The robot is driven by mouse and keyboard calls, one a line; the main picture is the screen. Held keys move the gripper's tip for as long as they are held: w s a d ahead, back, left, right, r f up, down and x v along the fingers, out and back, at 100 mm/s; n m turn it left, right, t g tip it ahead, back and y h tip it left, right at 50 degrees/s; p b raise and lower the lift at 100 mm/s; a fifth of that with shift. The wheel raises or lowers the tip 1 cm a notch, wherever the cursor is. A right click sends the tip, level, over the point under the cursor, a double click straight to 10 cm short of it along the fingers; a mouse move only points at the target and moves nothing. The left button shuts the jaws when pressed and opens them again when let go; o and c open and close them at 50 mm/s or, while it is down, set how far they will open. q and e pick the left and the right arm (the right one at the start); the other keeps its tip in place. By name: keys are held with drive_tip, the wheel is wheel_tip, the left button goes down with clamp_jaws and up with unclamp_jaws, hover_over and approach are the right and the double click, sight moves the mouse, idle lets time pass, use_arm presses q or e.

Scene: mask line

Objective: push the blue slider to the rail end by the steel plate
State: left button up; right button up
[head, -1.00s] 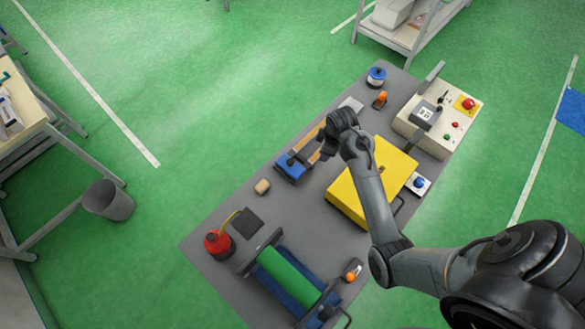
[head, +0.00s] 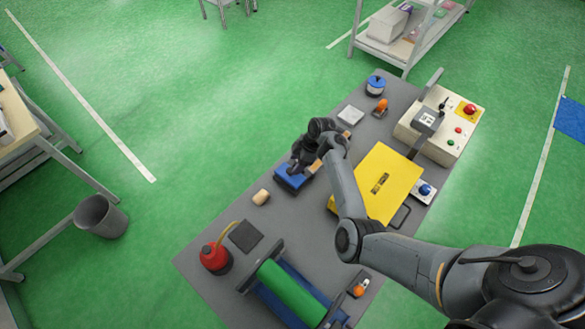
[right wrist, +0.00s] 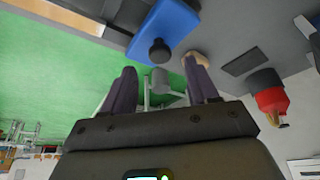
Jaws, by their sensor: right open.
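The blue slider (head: 291,180) sits at the near-left end of a wooden rail (head: 345,135), much of which my right arm hides. The light grey steel plate (head: 351,115) lies flat beyond the rail's far end. My right gripper (head: 297,166) is at the slider, over its far side in the head view. In the right wrist view, the open, empty fingers (right wrist: 160,88) point toward the slider (right wrist: 170,20) and its dark knob (right wrist: 160,51); I cannot tell whether they touch it. My left gripper is out of view.
A tan block (head: 261,197) lies just left of the slider. A yellow case (head: 384,180) lies right of the rail under my arm. A dark pad (head: 245,236), red oil can (head: 215,257) and green roller (head: 290,290) stand nearer. A control box (head: 450,130) is at right.

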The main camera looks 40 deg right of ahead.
sight(291, 170)
drive_tip(key=shift+x, duration=2.1)
clamp_jaws()
